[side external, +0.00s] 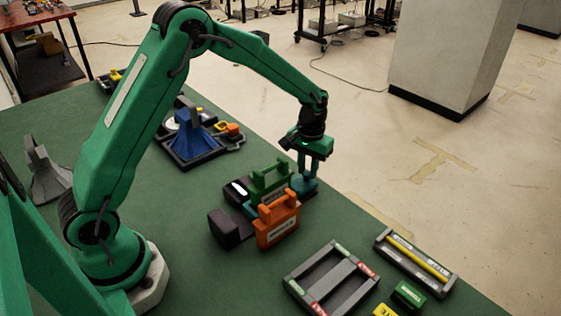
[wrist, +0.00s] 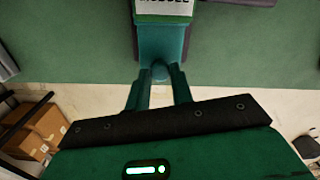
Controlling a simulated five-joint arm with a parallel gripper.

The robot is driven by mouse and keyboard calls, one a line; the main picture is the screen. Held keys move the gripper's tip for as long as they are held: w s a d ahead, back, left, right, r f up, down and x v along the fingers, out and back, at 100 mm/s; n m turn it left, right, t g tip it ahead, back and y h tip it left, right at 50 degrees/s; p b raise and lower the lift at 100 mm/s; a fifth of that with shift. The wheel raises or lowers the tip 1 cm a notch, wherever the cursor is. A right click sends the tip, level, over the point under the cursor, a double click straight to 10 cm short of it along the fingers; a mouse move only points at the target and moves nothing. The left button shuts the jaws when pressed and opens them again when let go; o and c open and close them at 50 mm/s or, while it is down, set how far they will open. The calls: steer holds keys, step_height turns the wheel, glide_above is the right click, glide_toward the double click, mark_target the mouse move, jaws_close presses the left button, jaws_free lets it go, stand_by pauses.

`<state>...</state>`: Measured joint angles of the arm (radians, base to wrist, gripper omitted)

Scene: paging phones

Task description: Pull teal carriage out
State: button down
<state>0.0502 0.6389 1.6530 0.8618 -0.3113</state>
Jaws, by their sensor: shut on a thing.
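The teal carriage (wrist: 165,36) runs down from the top centre of the wrist view, with a round knob at its near end. My gripper (wrist: 159,74) has its two teal fingers on either side of that knob and is shut on it. In the side external view my gripper (side external: 304,190) points down at the right end of the group of handled blocks. There the carriage is hard to tell from my teal fingers and is partly hidden by the orange block.
A green handled block (side external: 270,178) and an orange handled block (side external: 277,222) stand close to my gripper. A dark block (side external: 230,228) lies left of the orange one. A grey frame (side external: 330,280) and a tray with a yellow bar (side external: 415,262) lie nearer the camera.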

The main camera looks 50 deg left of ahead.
steer(key=shift+w, duration=0.3)
steer(key=c, duration=1.3)
jaws_free()
steer(key=shift+o, duration=0.5)
steer(key=shift+s, duration=0.1)
steer(key=shift+r, duration=0.2)
steer(key=shift+r, duration=3.75)
